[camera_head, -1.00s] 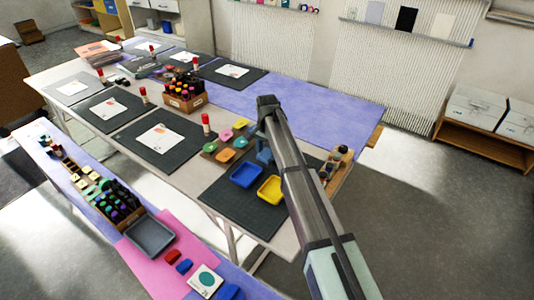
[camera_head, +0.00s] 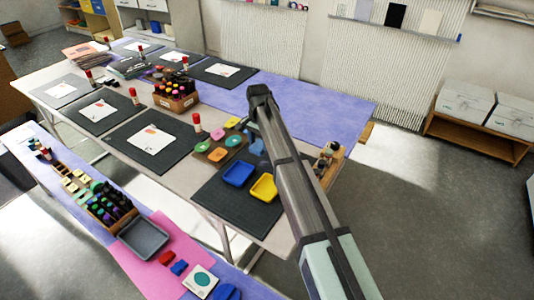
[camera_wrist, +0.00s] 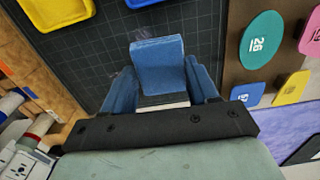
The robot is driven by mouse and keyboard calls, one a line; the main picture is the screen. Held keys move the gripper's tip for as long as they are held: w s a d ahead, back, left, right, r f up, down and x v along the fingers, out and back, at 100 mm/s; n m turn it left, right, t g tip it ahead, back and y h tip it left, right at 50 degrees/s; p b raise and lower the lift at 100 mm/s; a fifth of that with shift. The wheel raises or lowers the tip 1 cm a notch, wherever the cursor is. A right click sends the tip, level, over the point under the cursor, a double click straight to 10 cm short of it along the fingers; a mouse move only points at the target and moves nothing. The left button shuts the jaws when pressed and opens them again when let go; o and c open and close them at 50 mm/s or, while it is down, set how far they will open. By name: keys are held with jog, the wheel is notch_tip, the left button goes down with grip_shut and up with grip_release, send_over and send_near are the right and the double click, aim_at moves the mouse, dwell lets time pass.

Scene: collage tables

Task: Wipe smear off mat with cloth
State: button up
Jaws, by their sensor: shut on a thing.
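A folded blue cloth (camera_wrist: 158,62) is held between the jaws of my gripper (camera_wrist: 163,90) in the wrist view. Blue pieces flank it on both sides; I cannot tell whether these are fingers or cloth. Below it is a dark gridded mat (camera_wrist: 100,58), which also shows in the head view (camera_head: 228,204). The cloth is over or near the mat's far edge; whether it touches the mat is unclear. In the head view, my arm hides most of the gripper, and a bit of blue (camera_head: 257,147) shows beside it.
A blue tray (camera_head: 238,173) and a yellow tray (camera_head: 263,187) stand on the mat. A brown board (camera_head: 211,153) with coloured tags lies beyond its left side. A wooden holder (camera_head: 329,164) stands to the right. The mat's front part is clear.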

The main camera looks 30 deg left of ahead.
jog(key=w+d, duration=0.1)
jog(key=d, duration=0.2)
jog(key=w+d, duration=0.1)
jog(key=d, duration=0.3)
jog(key=w+d, duration=0.1)
jog(key=d, duration=0.2)
jog(key=shift+w+d, duration=0.1)
jog(key=shift+d, duration=0.1)
jog(key=shift+f, duration=2.15)
jog(key=shift+f, duration=0.35)
jog(key=shift+w, duration=0.1)
jog(key=shift+a, duration=1.35)
jog(key=shift+a, duration=0.15)
jog(key=shift+a, duration=2.65)
jog(key=shift+a, duration=0.1)
jog(key=shift+s+a, duration=0.2)
jog(key=shift+a, duration=0.95)
